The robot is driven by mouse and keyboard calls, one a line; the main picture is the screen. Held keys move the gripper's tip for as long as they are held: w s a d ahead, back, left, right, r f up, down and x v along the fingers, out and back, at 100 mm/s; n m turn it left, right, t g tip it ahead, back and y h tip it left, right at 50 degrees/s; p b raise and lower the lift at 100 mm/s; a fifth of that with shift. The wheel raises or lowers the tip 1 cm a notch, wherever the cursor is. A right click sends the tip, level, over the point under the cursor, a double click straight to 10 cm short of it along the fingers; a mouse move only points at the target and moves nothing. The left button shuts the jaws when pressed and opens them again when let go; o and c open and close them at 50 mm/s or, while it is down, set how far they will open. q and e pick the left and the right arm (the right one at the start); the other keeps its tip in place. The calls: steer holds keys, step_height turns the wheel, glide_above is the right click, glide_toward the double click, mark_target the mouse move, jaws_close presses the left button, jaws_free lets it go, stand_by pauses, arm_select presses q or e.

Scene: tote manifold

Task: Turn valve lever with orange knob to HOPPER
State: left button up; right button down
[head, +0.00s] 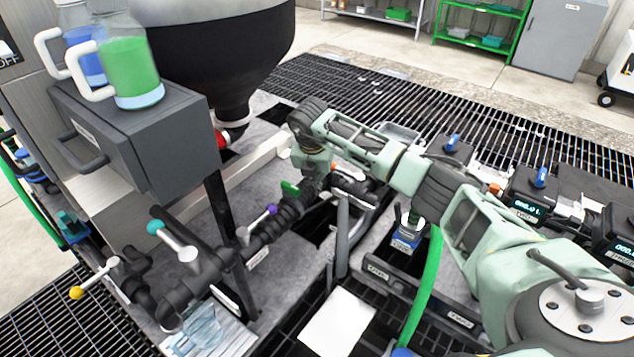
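A row of dark pipes and valves (190,275) runs from the lower left toward the middle. Its levers have a yellow knob (76,292), a teal knob (155,227), a purple knob (271,209) and a green handle (290,188). A small orange spot (333,167) shows just right of my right gripper; I cannot tell whether it is the orange knob. My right gripper (312,188) points down at the far end of the row, partly hidden against dark pipework. Its finger opening and any contact are unclear. My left gripper is out of view. No HOPPER label is readable.
A dark hopper (225,50) hangs above the pipes. A grey box (140,135) bears a green jug (130,65) and a blue jug (85,50). A white sheet (337,322) lies in front. A green hose (423,290) and blue-handled meters stand right.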

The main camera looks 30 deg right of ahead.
arm_select(q)
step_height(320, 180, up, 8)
steer(key=p, duration=0.7)
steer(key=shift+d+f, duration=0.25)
arm_select(e)
steer(key=w+v, duration=0.1)
steer(key=v, duration=0.8)
steer(key=shift+a+r, duration=0.2)
steer(key=shift+r, duration=0.1)
